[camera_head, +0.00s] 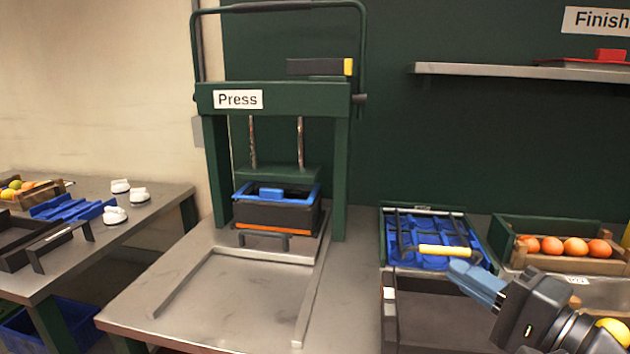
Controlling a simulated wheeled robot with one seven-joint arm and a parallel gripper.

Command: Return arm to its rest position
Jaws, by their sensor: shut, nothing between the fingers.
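My gripper (456,266) shows at the lower right, with a black body and blue-grey fingers pointing left and slightly up. The fingers are together and empty. In the picture the tips lie just below a yellow bar (445,251) over a green-edged bin of blue parts (460,236). I cannot tell whether the fingers touch the bar or the parts. My arm runs off the bottom right corner.
A green press (342,150) stands in the middle, holding a black box with a blue rim (275,216). A crate of oranges (510,229) stands right of the bin. The left table (160,205) holds white pieces and blue parts. A shelf (500,71) is above.

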